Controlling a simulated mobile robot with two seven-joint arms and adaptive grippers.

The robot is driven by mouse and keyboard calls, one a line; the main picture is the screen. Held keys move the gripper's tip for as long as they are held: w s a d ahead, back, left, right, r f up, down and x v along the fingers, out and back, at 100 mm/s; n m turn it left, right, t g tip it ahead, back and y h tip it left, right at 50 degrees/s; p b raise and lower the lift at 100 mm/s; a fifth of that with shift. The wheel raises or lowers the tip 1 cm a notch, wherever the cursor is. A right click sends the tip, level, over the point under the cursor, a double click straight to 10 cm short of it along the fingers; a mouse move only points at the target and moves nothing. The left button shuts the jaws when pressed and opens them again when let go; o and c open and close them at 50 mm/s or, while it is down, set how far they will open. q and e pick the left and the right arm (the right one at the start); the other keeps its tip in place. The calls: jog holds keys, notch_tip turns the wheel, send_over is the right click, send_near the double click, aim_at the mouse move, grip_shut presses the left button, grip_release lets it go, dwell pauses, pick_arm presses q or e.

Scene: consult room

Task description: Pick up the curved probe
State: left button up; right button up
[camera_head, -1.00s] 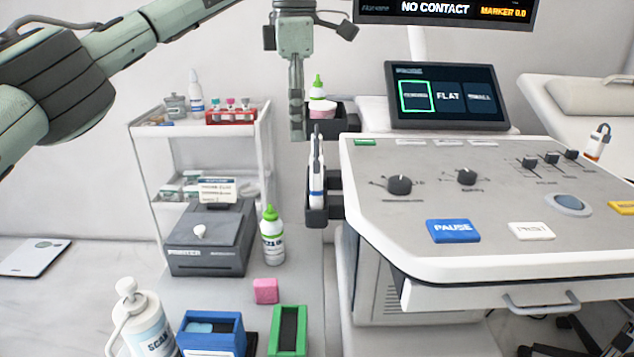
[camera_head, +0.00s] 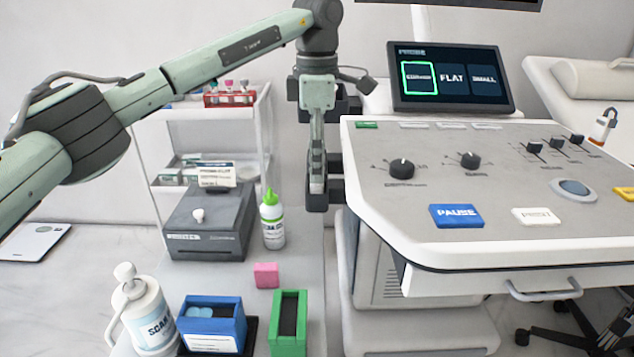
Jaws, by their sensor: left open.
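My left gripper (camera_head: 317,182) hangs fingers-down at the left side of the ultrasound console (camera_head: 440,200). Its jaws are open, seen nearly edge-on. It is right at the lower dark probe holder (camera_head: 317,204), where a slim white-and-blue probe stood upright in the earlier frame. The gripper now covers nearly all of that probe, so I cannot tell whether the fingers touch it or stand around it. On the console screen (camera_head: 450,78) the left tile, its label hard to read, has a green frame. My right gripper is not in view.
Left of the holder stand a white shelf trolley (camera_head: 262,140), a grey printer (camera_head: 210,225) and a green-capped bottle (camera_head: 272,222). In front are a pump bottle (camera_head: 150,318), a blue box (camera_head: 212,325), a green box (camera_head: 288,322) and a pink block (camera_head: 266,275).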

pick_arm(q)
jog(key=shift+f, duration=0.5)
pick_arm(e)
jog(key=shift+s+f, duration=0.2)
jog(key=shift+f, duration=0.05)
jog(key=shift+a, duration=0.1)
pick_arm(q)
jog(key=c, duration=1.1)
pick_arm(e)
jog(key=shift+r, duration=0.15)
pick_arm(q)
jog(key=shift+r, duration=0.15)
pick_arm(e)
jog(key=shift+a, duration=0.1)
pick_arm(q)
jog(key=shift+r, duration=0.55)
notch_tip(320, 180, up, 3)
jog(key=shift+f, duration=0.15)
jog(key=shift+s+a+r+p, duration=0.5)
jog(key=shift+s+a+r, duration=0.5)
jog(key=shift+a+r, duration=0.85)
jog(key=shift+s+a+r+p, duration=0.5)
jog(key=shift+s+a+r, duration=0.5)
jog(key=shift+a+r, duration=0.85)
jog(key=shift+s+a+r+p, duration=0.5)
jog(key=shift+s+a+r, duration=0.65)
jog(key=shift+r, duration=1.2)
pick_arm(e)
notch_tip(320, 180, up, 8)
